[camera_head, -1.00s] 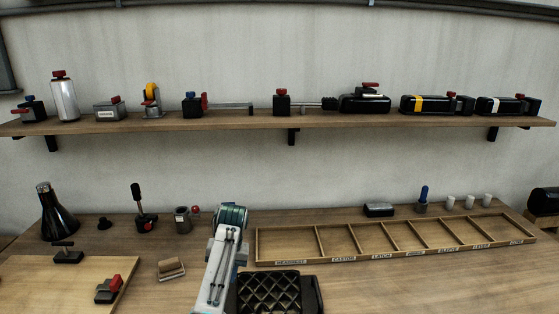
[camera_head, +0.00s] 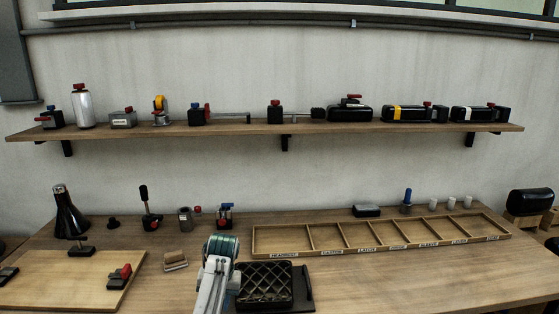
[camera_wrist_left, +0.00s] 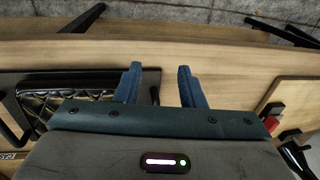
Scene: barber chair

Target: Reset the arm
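My left arm (camera_head: 213,283) rises from the bottom middle of the head view, with its teal-topped end over the bench beside the black quilted pad (camera_head: 266,281). Its fingers are hidden there. In the left wrist view, the blue fingers of my left gripper (camera_wrist_left: 160,78) are apart with nothing held between them. They are above the wooden bench; the quilted pad (camera_wrist_left: 65,103) is to the left and a red-topped part (camera_wrist_left: 272,117) to the right. My right gripper is in no view.
A divided, labelled wooden tray (camera_head: 385,246) lies right of my arm. A pale board (camera_head: 65,281) with black clamps is at left. Small tools line the bench's back. A wall shelf (camera_head: 250,129) holds several devices. The bench's right front is clear.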

